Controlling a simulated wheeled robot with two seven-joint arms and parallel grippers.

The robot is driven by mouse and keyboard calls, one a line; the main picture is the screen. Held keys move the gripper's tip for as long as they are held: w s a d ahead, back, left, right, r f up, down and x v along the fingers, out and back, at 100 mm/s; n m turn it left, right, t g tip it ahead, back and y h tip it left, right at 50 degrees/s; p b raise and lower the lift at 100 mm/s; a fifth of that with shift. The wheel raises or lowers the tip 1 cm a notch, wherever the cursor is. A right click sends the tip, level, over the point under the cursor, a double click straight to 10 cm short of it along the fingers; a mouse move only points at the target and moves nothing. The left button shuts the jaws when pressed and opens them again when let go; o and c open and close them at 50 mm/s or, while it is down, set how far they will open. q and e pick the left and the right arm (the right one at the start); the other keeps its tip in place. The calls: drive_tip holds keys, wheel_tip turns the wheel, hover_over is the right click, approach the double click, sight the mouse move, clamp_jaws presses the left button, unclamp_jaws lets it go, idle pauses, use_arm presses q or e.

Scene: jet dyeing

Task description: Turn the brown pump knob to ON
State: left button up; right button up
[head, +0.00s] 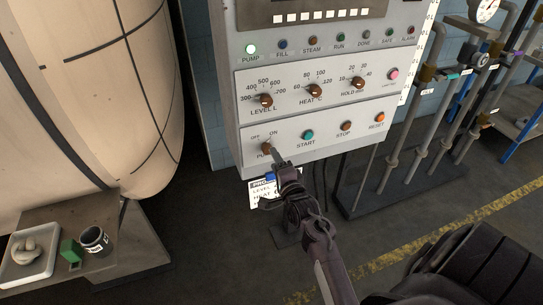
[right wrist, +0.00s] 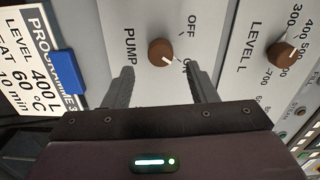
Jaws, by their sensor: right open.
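The brown pump knob (head: 267,148) is at the lower left of the grey control panel (head: 240,160), under the OFF and ON labels. In the right wrist view the knob (right wrist: 160,52) is just beyond and between my right fingertips, with gaps showing on both sides. Its white mark points down right, toward a tick on the ON side; OFF is readable, but a finger mostly covers ON. My left gripper is out of view.
The LEVEL knob (head: 265,100) is above the pump knob; the green START button (head: 308,135) is to its right. A programme card (head: 262,192) with a blue clip hangs below the panel. A large pale vessel (head: 90,90) stands left, pipes (head: 400,140) right.

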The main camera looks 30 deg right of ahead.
drive_tip(key=v, duration=0.2)
drive_tip(key=shift+s+a, duration=0.1)
drive_tip(key=shift+s, duration=0.2)
drive_tip(key=s+a+f+n+g+y, duration=0.25)
drive_tip(key=s+a+f+n, duration=0.2)
drive_tip(key=f, duration=0.65)
drive_tip(key=s+a+f+n+g+y, duration=0.1)
drive_tip(key=s+a+f+n+g, duration=0.3)
drive_tip(key=f, duration=0.6)
drive_tip(key=s+a+f+n+g+y, duration=0.1)
drive_tip(key=s+a+f+n+g, duration=0.3)
drive_tip(key=f, duration=0.7)
drive_tip(key=s+f+n+g, duration=0.2)
drive_tip(key=s+f, duration=0.3)
drive_tip(key=s, duration=0.5)
drive_tip(key=s+a+f+n+g, duration=0.1)
drive_tip(key=s+f+n, duration=0.3)
drive_tip(key=s, duration=0.7)
drive_tip(key=s+f+n+g, duration=0.3)
drive_tip(key=s+f, duration=0.4)
drive_tip(key=s, duration=0.3)
drive_tip(key=shift+s+a+f+n, duration=0.2)
drive_tip(key=shift+s+f+n, duration=0.05)
drive_tip(key=shift+f+n, duration=0.1)
drive_tip(key=shift+s+h, duration=0.15)
drive_tip(key=shift+h, duration=0.1)
drive_tip(key=shift+c, duration=0.4)
